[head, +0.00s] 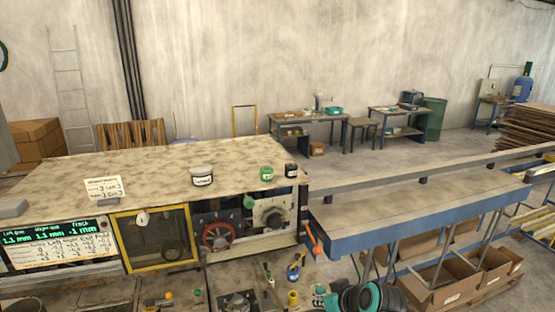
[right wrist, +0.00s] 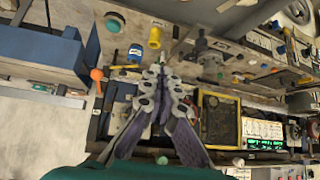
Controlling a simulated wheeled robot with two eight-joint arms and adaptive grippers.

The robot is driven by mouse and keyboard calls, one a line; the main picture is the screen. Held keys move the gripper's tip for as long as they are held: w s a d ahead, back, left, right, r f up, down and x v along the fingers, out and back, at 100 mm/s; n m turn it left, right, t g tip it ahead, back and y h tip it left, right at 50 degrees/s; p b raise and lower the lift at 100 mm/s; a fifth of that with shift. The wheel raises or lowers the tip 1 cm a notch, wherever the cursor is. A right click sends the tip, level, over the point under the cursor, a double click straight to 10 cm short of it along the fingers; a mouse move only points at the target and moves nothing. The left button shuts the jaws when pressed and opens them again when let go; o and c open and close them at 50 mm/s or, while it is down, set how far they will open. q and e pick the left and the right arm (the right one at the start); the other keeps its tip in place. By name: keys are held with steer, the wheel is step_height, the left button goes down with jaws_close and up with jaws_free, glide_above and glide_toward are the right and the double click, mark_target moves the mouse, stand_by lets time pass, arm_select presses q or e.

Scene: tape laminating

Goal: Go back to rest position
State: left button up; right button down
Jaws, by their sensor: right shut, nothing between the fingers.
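My right gripper (right wrist: 160,72) is shut and empty in the right wrist view, its two fingers meeting at the tips. It hangs over the front of the laminating machine, apart from the things around it as far as I can tell. Part of my right arm, black and teal, shows at the bottom right of the head view. My left gripper is not in view. The laminating machine (head: 130,170) has a mottled beige top, a green-text display (head: 55,237), a yellow-framed window (head: 152,250) and a red handwheel (head: 217,235).
A white-labelled jar (head: 202,176), a green-lidded jar (head: 266,174) and a black-lidded jar (head: 291,171) stand on the machine top. An orange-red lever (head: 313,240) sticks out at its right end. A blue-edged conveyor table (head: 400,225) extends right, with cardboard boxes (head: 445,280) below.

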steer(key=s+d+f+m+h, duration=0.2)
steer(key=s+d+m, duration=0.15)
steer(key=s, duration=0.45)
steer(key=s+d+f+m+h, duration=0.15)
steer(key=s+d, duration=0.25)
steer(key=s, duration=0.5)
step_height(320, 180, down, 20)
steer(key=b, duration=2)
steer(key=shift+w+a+f+b, duration=0.2)
steer(key=shift+w+f+b, duration=0.05)
steer(key=shift+w+b, duration=0.2)
steer(key=shift+h, duration=0.25)
